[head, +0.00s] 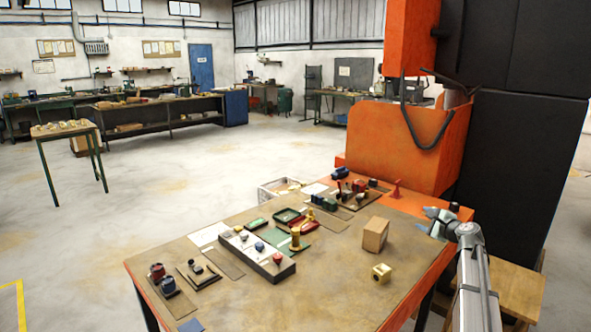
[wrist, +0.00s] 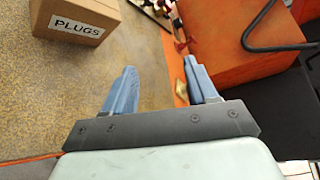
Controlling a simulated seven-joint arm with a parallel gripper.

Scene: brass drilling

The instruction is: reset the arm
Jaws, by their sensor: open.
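My gripper (head: 434,220) is at the right edge of the worktable in the head view, beside the orange machine. In the wrist view its two blue fingers stand well apart with nothing between them, so my gripper (wrist: 163,85) is open and empty. Below the fingers the wrist view shows the brown table top (wrist: 120,125) and its orange edge. A cardboard box (head: 375,235) stands on the table to the left of my gripper. The box, labelled PLUGS, also shows in the wrist view (wrist: 75,10) at the upper left.
A yellow block with holes (head: 381,273) lies in front of the box. A long grey block with coloured knobs (head: 257,257) and a green tray (head: 288,215) are further left. The orange machine (head: 410,140) rises behind my gripper. The table's front middle (head: 310,300) is clear.

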